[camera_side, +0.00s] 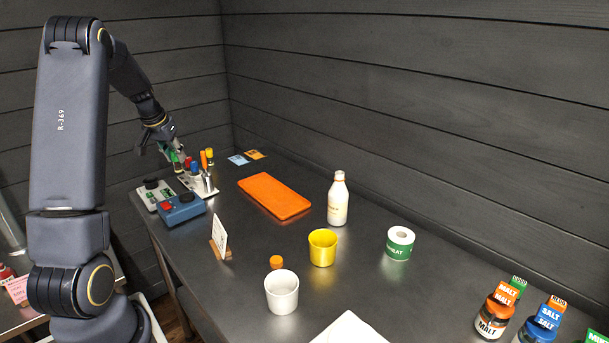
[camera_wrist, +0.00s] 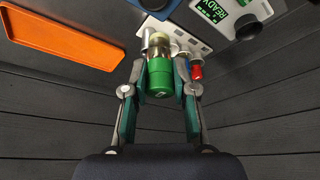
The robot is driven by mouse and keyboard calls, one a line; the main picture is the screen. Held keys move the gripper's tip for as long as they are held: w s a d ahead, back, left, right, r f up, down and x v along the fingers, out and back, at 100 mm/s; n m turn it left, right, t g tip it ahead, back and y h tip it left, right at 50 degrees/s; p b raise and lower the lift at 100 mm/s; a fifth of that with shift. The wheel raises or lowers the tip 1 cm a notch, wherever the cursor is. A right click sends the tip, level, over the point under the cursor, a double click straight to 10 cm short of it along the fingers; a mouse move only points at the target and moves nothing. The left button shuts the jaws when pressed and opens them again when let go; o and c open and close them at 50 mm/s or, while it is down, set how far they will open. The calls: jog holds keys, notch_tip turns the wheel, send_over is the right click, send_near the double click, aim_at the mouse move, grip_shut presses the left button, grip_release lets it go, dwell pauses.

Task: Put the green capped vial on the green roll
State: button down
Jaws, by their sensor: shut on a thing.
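The green capped vial (camera_wrist: 160,78) is between the fingers of my gripper (camera_wrist: 162,62), with its green cap toward the wrist camera. My gripper (camera_side: 174,157) is shut on it at the far left end of the table, at the white rack (camera_side: 197,184). Whether the vial's lower end is clear of the rack is hard to tell. The green roll (camera_side: 399,243), white on top with a green band, stands upright on the right half of the table, far from my gripper.
Other capped vials stand in the rack. Two small devices (camera_side: 181,209) sit in front of it. An orange tray (camera_side: 274,197), white bottle (camera_side: 338,203), yellow cup (camera_side: 322,248), white cup (camera_side: 281,292) and sign (camera_side: 220,238) stand between rack and roll. Jars (camera_side: 494,314) stand at right.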

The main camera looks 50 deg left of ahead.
jog(key=shift+s+n, duration=0.15)
jog(key=shift+n, duration=0.15)
jog(key=w+d+r+m+h, duration=0.1)
jog(key=w+d+m, duration=0.1)
jog(key=w+d, duration=0.85)
jog(key=w+d+r+m, duration=0.2)
jog(key=w+d, duration=0.6)
jog(key=d, duration=0.6)
jog(key=w+d+r+m+h, duration=0.1)
jog(key=d+m, duration=0.1)
jog(key=d, duration=0.7)
jog(key=d+m+t+h, duration=0.1)
jog(key=d+m, duration=0.1)
jog(key=d, duration=0.7)
jog(key=w+d+r+m+h, duration=0.1)
jog(key=d+m, duration=0.1)
jog(key=d, duration=0.7)
send_over(400, 235)
notch_tip(400, 235, down, 10)
jog(key=shift+s+r, duration=0.1)
jog(key=shift+r, duration=0.1)
jog(key=shift+f, duration=1.65)
jog(key=shift+f, duration=0.1)
